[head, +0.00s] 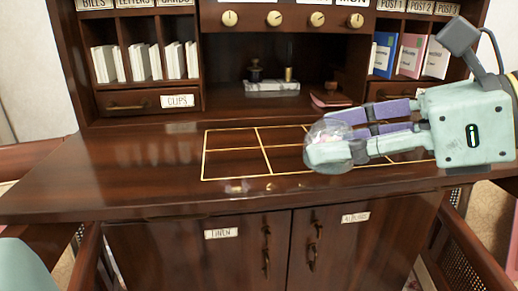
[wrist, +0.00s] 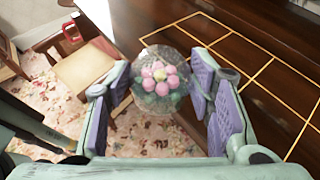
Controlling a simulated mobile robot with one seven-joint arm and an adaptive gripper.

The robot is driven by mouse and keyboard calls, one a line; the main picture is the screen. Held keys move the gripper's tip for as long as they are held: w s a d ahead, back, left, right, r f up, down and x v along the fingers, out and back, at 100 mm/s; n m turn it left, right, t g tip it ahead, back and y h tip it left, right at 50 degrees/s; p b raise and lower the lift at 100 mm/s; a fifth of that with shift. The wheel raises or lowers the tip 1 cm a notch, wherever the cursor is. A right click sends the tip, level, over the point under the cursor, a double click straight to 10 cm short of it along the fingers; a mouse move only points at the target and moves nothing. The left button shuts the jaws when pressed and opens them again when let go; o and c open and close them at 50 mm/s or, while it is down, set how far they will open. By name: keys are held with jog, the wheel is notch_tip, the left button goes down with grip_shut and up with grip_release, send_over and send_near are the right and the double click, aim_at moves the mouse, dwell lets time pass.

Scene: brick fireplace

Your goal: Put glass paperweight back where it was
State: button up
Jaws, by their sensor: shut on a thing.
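The glass paperweight (head: 326,134) is a clear ball with a pink flower inside; the flower shows plainly in the wrist view (wrist: 163,80). My gripper (head: 338,143) is shut on it, with the ball between the fingertips. In the head view the gripper comes in from the right and holds the ball over the front part of the desk (head: 120,165), by the gold-lined grid (head: 232,152). In the wrist view the ball appears against the floor beyond the desk edge. I cannot tell its exact height above the desktop. The gripper hides the right part of the grid.
The desktop left of the grid is clear. A chair (wrist: 88,68) shows in the wrist view.

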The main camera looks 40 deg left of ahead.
jog(key=p, duration=0.3)
send_over(264, 154)
jog(key=shift+a+f, duration=0.1)
jog(key=shift+f, duration=0.6)
jog(key=shift+f+p, duration=0.3)
jog(key=shift+f, duration=1.45)
jog(key=shift+f, duration=0.2)
jog(key=o, duration=1.4)
jog(key=shift+r, duration=0.1)
